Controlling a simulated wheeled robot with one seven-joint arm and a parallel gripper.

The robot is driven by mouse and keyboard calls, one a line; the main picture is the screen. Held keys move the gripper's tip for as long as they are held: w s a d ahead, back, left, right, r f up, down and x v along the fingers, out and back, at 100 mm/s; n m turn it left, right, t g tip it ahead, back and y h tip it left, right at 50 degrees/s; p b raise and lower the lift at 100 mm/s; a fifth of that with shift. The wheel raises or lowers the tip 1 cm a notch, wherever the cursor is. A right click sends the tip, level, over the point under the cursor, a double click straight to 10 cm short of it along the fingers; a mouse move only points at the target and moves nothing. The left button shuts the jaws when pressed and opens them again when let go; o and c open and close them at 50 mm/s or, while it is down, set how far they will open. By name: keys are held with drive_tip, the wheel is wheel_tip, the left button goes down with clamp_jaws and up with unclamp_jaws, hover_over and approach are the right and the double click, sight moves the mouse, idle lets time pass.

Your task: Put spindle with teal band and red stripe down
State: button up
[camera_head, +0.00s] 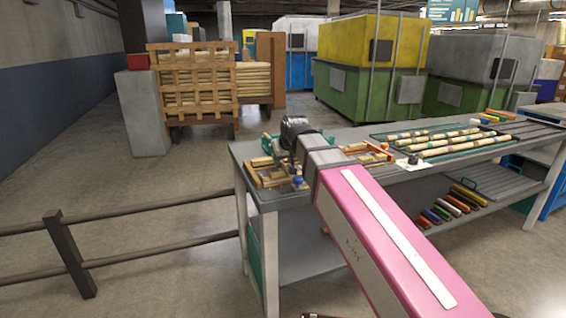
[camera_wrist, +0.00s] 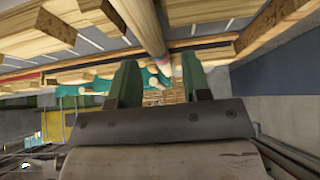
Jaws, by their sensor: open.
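In the wrist view my gripper (camera_wrist: 160,80) has its two green fingers apart. A pale round wooden spindle (camera_wrist: 143,25) runs from the top edge down to the gap between them. A pinkish-red mark shows near its end; I cannot make out a teal band on it. Whether a finger touches it I cannot tell. In the head view my arm reaches over the left end of the grey workbench (camera_head: 345,136), and its dark wrist is low over a wooden frame (camera_head: 262,179). The wrist hides the fingertips and the spindle there.
Another wooden frame (camera_head: 372,155) lies right of my wrist. Several spindles lie in green-edged racks (camera_head: 430,133) farther right. Coloured pieces (camera_head: 445,209) sit on the lower shelf. A dark railing (camera_head: 68,253) stands on the floor at left.

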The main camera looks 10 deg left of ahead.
drive_tip(key=v, duration=1.1)
drive_tip(key=shift+s, duration=0.1)
